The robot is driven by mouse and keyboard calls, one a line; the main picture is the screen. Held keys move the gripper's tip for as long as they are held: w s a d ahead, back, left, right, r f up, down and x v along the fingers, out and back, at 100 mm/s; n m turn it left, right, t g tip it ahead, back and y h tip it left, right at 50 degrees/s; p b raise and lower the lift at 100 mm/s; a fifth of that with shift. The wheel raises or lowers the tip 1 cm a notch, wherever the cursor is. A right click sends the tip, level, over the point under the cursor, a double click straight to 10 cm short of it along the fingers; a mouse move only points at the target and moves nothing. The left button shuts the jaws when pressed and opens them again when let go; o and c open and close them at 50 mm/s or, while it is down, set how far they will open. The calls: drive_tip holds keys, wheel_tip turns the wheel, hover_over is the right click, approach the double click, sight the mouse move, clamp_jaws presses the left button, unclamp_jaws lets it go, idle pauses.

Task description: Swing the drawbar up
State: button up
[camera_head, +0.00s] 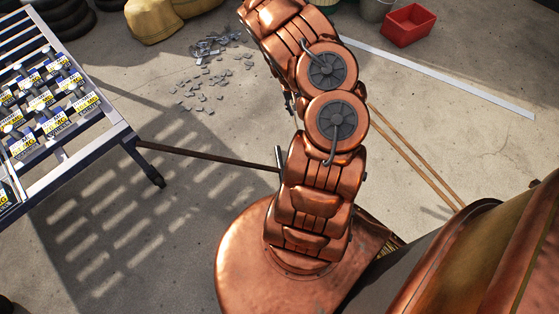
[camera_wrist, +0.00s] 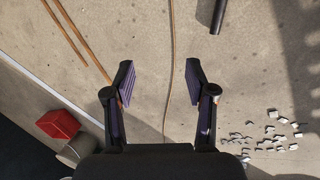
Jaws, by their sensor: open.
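The drawbar (camera_head: 210,157) is a thin brown rod in the head view. It runs low from the corner of the wheeled rack (camera_head: 102,143) towards my arm and ends in a dark upright crosspiece (camera_head: 279,157). My arm hides what lies beyond that. In the wrist view, my gripper (camera_wrist: 161,78) is open, its two purple-padded fingers spread with nothing held between them. A dark round bar (camera_wrist: 219,16), probably the drawbar's crosspiece, enters from the top edge, ahead of and right of the fingers, apart from them. In the head view my arm hides the gripper.
Two wooden poles (camera_head: 414,157) lie on the right. Grey rubble (camera_head: 205,80) is scattered on the floor. A red crate (camera_head: 407,25) and a bucket (camera_head: 375,9) stand at the back right. Sacks (camera_head: 153,19) lie at the back. Concrete floor around the drawbar is clear.

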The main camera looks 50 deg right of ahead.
wheel_tip(320, 180, down, 15)
drive_tip(key=a+y+b, duration=0.1)
drive_tip(key=a+b, duration=0.1)
drive_tip(key=b, duration=0.2)
drive_tip(key=t+y+b, duration=0.1)
drive_tip(key=t+b, duration=0.2)
drive_tip(key=b, duration=0.1)
hover_over(279, 156)
drive_tip(key=shift+m, duration=0.3)
wheel_tip(279, 156, down, 10)
drive_tip(key=shift+s+d+r, duration=0.1)
drive_tip(key=shift+s+d, duration=0.05)
wheel_tip(279, 156, down, 8)
drive_tip(key=b, duration=0.5)
drive_tip(key=shift+r, duration=0.2)
drive_tip(key=shift+c, duration=0.2)
clamp_jaws()
